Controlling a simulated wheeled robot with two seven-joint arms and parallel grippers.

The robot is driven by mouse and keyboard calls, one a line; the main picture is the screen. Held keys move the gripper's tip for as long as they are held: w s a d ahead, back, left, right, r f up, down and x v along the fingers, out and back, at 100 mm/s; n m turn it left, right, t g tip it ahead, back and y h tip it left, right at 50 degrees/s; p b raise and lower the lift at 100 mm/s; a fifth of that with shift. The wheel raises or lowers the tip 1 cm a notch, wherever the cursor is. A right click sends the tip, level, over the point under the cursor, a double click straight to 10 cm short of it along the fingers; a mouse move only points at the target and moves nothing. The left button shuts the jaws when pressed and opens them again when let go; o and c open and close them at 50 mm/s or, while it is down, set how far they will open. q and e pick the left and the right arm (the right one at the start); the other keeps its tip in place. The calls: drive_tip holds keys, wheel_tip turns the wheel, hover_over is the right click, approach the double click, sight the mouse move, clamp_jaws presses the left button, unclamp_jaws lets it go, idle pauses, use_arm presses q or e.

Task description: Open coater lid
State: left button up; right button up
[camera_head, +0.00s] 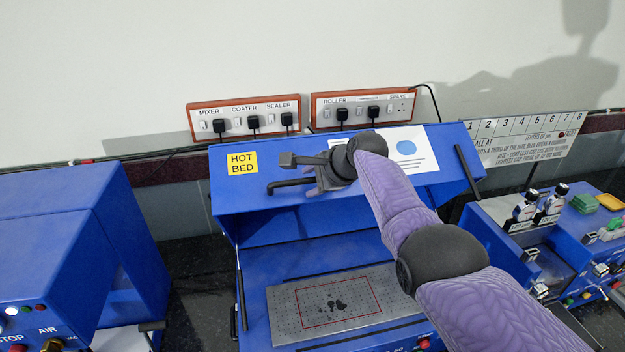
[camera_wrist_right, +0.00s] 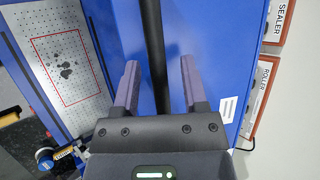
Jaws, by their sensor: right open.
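The coater is a blue machine whose lid (camera_head: 345,193) is tilted up, with a yellow HOT BED label on it. Below it the perforated plate (camera_head: 285,312) with a red outlined rectangle and dark blotches is exposed. A black bar handle (camera_head: 290,184) runs along the lid's front; it also shows in the right wrist view (camera_wrist_right: 152,35). My right gripper (camera_head: 303,172) is at the handle, fingers open. In the right wrist view the bar passes between the two fingers (camera_wrist_right: 162,85), with gaps on both sides. My left gripper is not in view.
Socket panels (camera_head: 243,117) with black plugs are on the wall behind. Another blue machine (camera_head: 75,250) stands to the left. To the right are blue machines with small bottles (camera_head: 526,207) and a green block stack (camera_head: 584,203). My right arm covers part of the lid.

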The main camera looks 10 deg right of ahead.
drive_tip(key=shift+s+d+r+p, duration=0.2)
drive_tip(key=shift+r+p, duration=0.2)
drive_tip(key=shift+p, duration=0.15)
drive_tip(key=shift+p+v, duration=0.75)
drive_tip(key=shift+v, duration=0.35)
drive_tip(key=v, duration=0.6)
drive_tip(key=shift+s+r, duration=0.2)
drive_tip(key=shift+s, duration=0.15)
drive_tip(key=shift+d, duration=0.15)
